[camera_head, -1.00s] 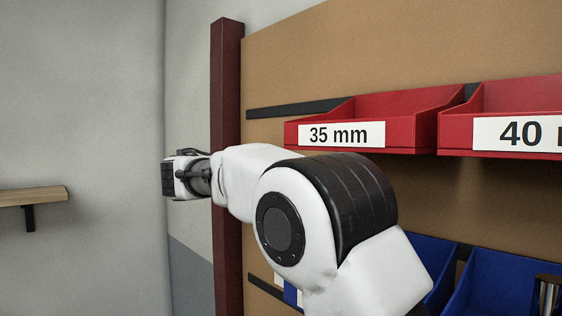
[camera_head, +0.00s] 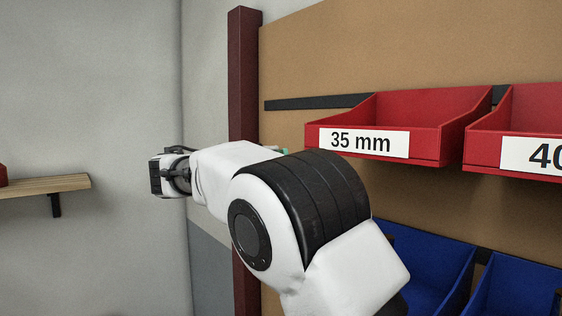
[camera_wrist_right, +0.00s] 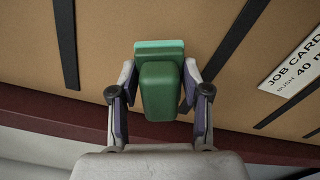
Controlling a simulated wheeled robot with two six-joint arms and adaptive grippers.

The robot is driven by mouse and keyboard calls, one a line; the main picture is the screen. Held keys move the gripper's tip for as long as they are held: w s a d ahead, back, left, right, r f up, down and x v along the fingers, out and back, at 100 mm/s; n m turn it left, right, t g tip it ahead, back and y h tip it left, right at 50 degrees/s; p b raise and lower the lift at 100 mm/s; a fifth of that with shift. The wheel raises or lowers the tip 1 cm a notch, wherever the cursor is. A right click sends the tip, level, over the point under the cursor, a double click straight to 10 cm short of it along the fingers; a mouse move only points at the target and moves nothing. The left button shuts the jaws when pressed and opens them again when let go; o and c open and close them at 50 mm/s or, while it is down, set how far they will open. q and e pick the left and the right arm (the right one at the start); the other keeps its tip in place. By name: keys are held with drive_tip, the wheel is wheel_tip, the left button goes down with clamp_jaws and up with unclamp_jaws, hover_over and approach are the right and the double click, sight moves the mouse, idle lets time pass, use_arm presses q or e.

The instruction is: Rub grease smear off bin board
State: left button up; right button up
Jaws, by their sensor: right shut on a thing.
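The brown bin board (camera_head: 330,50) fills the upper right of the head view and most of the right wrist view (camera_wrist_right: 220,40). My right gripper (camera_wrist_right: 158,95) is shut on a green block (camera_wrist_right: 160,90) with a lighter green pad (camera_wrist_right: 158,48) at its far end. The pad is in front of the board; I cannot tell whether it touches. In the head view my right arm hides the gripper, and only a sliver of green (camera_head: 285,150) shows behind it. I see no grease smear in either view. My left gripper is not in view.
Red bins (camera_head: 405,125), one labelled 35 mm, hang beside my arm, with blue bins (camera_head: 425,265) below. A dark red post (camera_head: 244,80) edges the board. A wooden shelf (camera_head: 45,186) is at left. A job card (camera_wrist_right: 295,68) and dark rails (camera_wrist_right: 66,45) are on the board.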

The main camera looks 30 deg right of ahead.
drive_tip(key=shift+a, duration=0.65)
drive_tip(key=a, duration=0.3)
drive_tip(key=shift+s+p, duration=0.2)
drive_tip(key=shift+p, duration=0.2)
